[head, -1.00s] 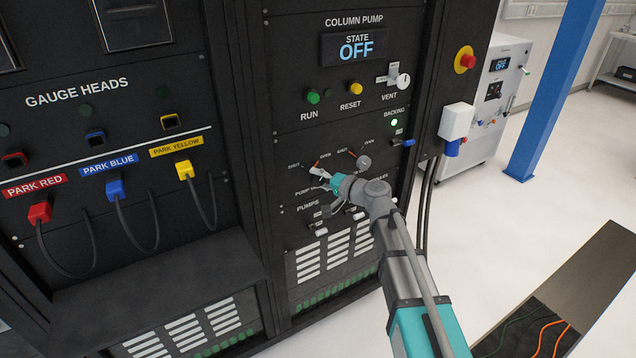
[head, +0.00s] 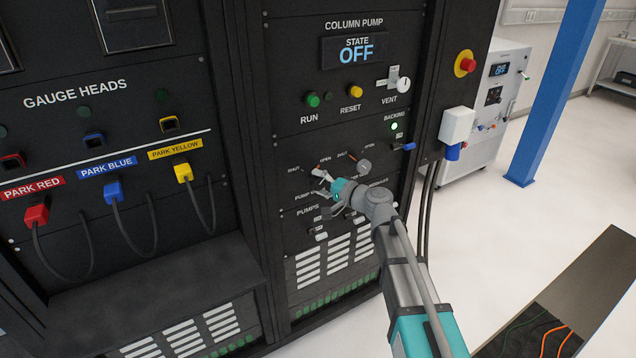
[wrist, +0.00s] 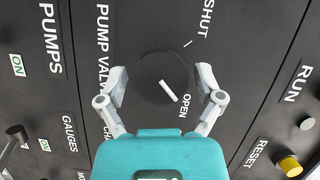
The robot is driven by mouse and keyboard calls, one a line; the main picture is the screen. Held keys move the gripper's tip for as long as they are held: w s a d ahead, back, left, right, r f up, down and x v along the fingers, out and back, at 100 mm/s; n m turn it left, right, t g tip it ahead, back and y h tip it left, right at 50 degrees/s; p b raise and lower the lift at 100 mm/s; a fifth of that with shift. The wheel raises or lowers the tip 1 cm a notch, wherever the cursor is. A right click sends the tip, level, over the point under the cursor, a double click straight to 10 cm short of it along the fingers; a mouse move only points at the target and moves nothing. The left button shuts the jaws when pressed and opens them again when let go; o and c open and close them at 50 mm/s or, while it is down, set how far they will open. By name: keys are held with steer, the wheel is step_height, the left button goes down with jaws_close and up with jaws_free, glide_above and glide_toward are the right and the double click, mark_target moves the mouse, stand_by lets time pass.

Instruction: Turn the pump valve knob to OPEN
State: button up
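The pump valve knob (wrist: 150,72) is a round dark dial in the wrist view. Its white pointer line slants down and right, with its outer end near the OPEN label (wrist: 186,106). The SHUT label (wrist: 205,18) is above right, with a thin tick between it and the knob. My gripper (wrist: 163,84) is open, one finger on each side of the knob, with a small gap seeming to show at each side; contact cannot be told for sure. In the head view my gripper (head: 322,178) is at the panel and hides most of this knob.
A grey knob (head: 364,166) with its own SHUT and OPEN marks is just to the right. Pump switches (head: 318,235) sit below. RUN (head: 312,99) and RESET (head: 355,91) buttons are above, under a display (head: 355,50) reading STATE OFF. Open floor lies at right.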

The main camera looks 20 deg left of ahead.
steer(key=shift+s+a, duration=0.1)
stand_by(0.5)
steer(key=s+d+f+n+g+h, duration=0.1)
steer(key=s+d+f+h, duration=0.25)
steer(key=d, duration=0.35)
steer(key=s+d+f+n+g+h, duration=0.1)
steer(key=s+d+f+h, duration=0.15)
steer(key=d+f, duration=0.35)
steer(key=s+d+f+n+g+h, duration=0.1)
steer(key=s+d+f+h, duration=0.2)
steer(key=d, duration=0.6)
steer(key=s+d+f+m+g+h, duration=0.15)
steer(key=s+d+h, duration=0.25)
steer(key=d, duration=0.6)
steer(key=s+d+f+g+h, duration=0.1)
steer(key=s+d+f+h, duration=0.2)
steer(key=d, duration=0.8)
step_height(320, 180, up, 18)
steer(key=s+p, duration=0.1)
steer(key=p, duration=1.7)
steer(key=shift+r+p, duration=0.2)
steer(key=shift+p, duration=0.2)
